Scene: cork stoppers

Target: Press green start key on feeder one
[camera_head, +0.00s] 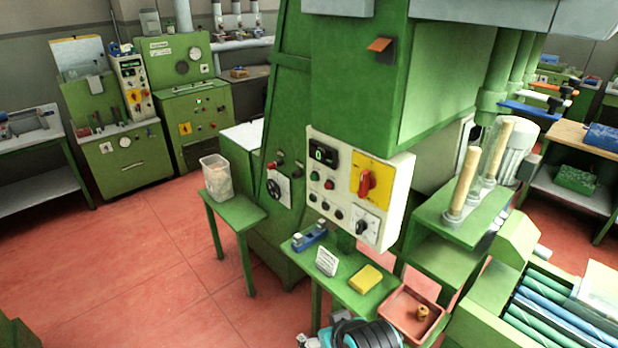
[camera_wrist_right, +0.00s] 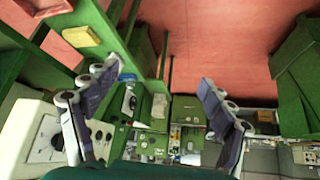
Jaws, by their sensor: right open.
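A white control panel (camera_head: 352,190) is fixed to the big green machine (camera_head: 350,90) in the middle of the head view. It carries a small dark display (camera_head: 323,155), a small green button (camera_head: 315,175) with a red button (camera_head: 328,184) beside it, and a red rotary switch (camera_head: 367,182) on a yellow plate. No readable label tells me which feeder this is. In the right wrist view my right gripper (camera_wrist_right: 158,78) is open, with its two fingers wide apart and nothing between them. I cannot make out the green button there. My left gripper is not in view.
Below the panel, a green table holds a blue tool (camera_head: 309,236), a small white sign (camera_head: 327,261), a yellow block (camera_head: 365,279) and a red tray (camera_head: 410,315) with a cork-coloured piece. A clear bin (camera_head: 217,177) stands on a side table. Red floor at left is open.

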